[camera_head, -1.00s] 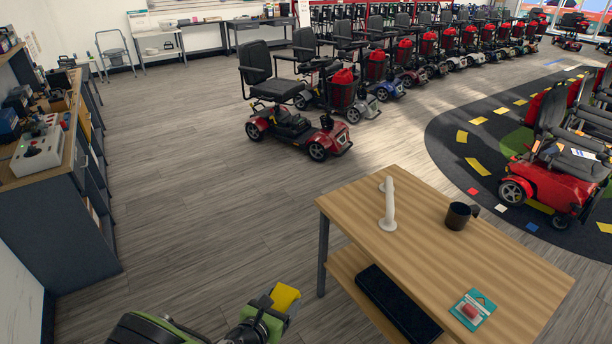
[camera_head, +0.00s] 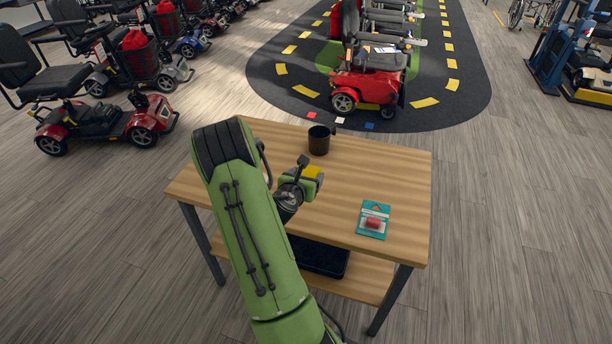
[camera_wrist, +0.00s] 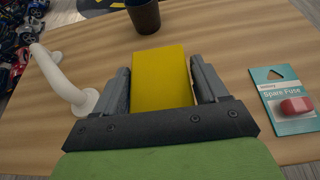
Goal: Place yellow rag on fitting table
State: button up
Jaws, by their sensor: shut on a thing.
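The yellow rag (camera_wrist: 162,78) is a flat yellow block between the two fingers of my gripper (camera_wrist: 162,88) in the wrist view. My gripper is shut on it. In the head view the rag (camera_head: 312,171) shows small at the end of my green gripper (camera_head: 306,176), over the fitting table (camera_head: 350,215), a light wood table with a lower shelf. I cannot tell whether the rag touches the tabletop.
A dark mug (camera_head: 319,140) stands at the table's far side. A carded red spare fuse (camera_head: 373,220) lies right of my gripper. A white handle-like piece (camera_wrist: 62,82) stands left of it. A black tray (camera_head: 318,258) is on the lower shelf. Scooters (camera_head: 372,80) stand beyond.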

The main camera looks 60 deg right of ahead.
aim_at(309, 206)
jog(key=f+b, duration=0.2)
jog(key=f, duration=0.1)
jog(key=f+b, duration=0.2)
jog(key=f, duration=0.1)
jog(key=s+f+b, duration=0.1)
jog(key=f+b, duration=0.1)
jog(key=f, duration=0.2)
jog(key=shift+d+f, duration=0.1)
jog(key=shift+d, duration=0.25)
jog(key=o, duration=1)
jog(key=shift+o, duration=0.2)
